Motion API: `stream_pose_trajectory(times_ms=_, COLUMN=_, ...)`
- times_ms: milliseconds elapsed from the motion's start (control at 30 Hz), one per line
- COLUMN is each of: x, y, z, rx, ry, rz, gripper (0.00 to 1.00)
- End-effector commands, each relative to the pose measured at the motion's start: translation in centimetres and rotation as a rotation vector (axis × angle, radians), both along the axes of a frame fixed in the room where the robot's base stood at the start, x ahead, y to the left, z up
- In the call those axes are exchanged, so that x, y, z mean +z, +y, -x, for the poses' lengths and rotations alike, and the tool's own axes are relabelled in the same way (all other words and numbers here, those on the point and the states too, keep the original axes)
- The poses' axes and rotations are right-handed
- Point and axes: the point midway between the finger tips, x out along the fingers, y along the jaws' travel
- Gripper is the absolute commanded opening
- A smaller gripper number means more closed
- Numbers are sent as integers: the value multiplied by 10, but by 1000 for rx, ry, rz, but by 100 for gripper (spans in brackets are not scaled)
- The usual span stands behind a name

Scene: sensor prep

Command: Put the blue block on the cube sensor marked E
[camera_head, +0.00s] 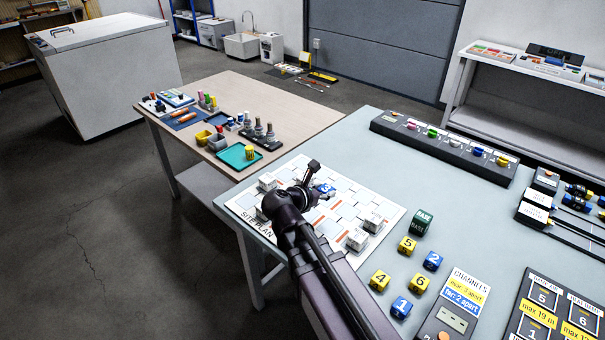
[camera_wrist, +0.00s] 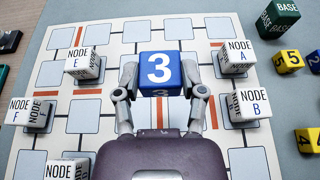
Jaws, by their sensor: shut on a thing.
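The blue block (camera_wrist: 160,72), marked with a white 3, sits between the two fingers of my gripper (camera_wrist: 160,92) in the wrist view. It is upright and appears raised over the middle of the white site plan board. In the head view, the blue block (camera_head: 326,188) shows past my gripper (camera_head: 312,187). The cube sensor marked E (camera_wrist: 83,63) is white and stands on the board, left of the block and apart from it. Its top looks bare. In the head view, a white cube (camera_head: 267,182) at the board's left seems to be it.
White cubes A (camera_wrist: 238,52), B (camera_wrist: 249,104) and F (camera_wrist: 30,112) also stand on the board. Another node cube (camera_wrist: 66,170) is partly cut off. The dark green BASE block (camera_head: 422,222) and several numbered yellow and blue blocks stand right of the board. Between block and E are flat tiles.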

Motion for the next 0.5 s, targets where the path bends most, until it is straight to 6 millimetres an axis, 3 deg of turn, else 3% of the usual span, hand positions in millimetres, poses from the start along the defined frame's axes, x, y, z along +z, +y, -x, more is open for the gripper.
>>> stream_pose_trajectory(times_ms=267, x=-1, y=8, z=-2, rx=9, ry=0, rz=0, gripper=17)
stream_pose_trajectory(times_ms=500, x=-3, y=21, z=-27, rx=11, ry=0, rz=0, gripper=17)
